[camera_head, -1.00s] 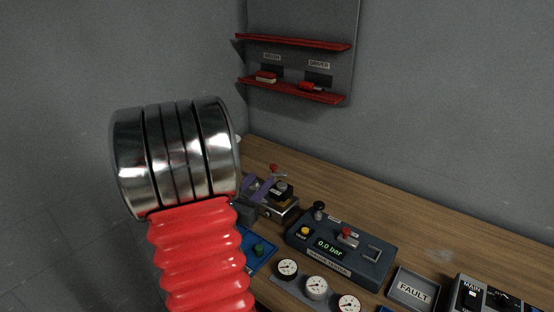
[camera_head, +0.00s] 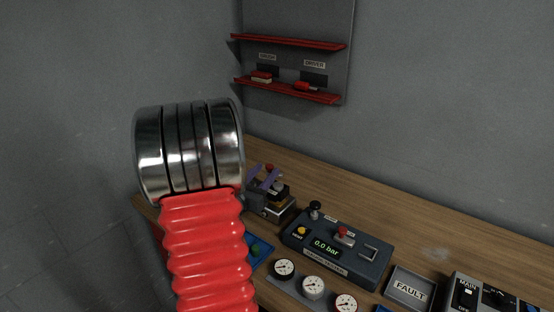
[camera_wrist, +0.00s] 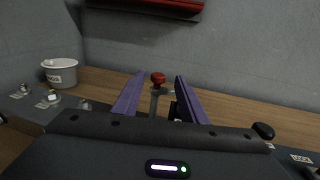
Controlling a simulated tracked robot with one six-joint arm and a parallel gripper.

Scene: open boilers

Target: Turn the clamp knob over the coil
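The red clamp knob (camera_wrist: 158,77) stands on a thin metal post in the wrist view. It lies ahead of my gripper (camera_wrist: 155,92), between the lines of the two purple fingers, with visible space on both sides. My gripper is open and holds nothing. In the head view, the purple fingers (camera_head: 266,179) are at the clamp fixture, and the knob (camera_head: 269,168) shows small and partly covered by them. A dark and amber block (camera_head: 280,193), perhaps the coil, sits on the fixture below. I cannot tell whether a finger touches the knob.
The pressure tester box (camera_head: 337,249) reading 0.0 bar stands right of the fixture, with several gauges (camera_head: 313,287) in front. A FAULT tray (camera_head: 409,288) is further right. A white cup (camera_wrist: 61,73) is at left in the wrist view. Red shelves (camera_head: 287,90) hang on the back wall.

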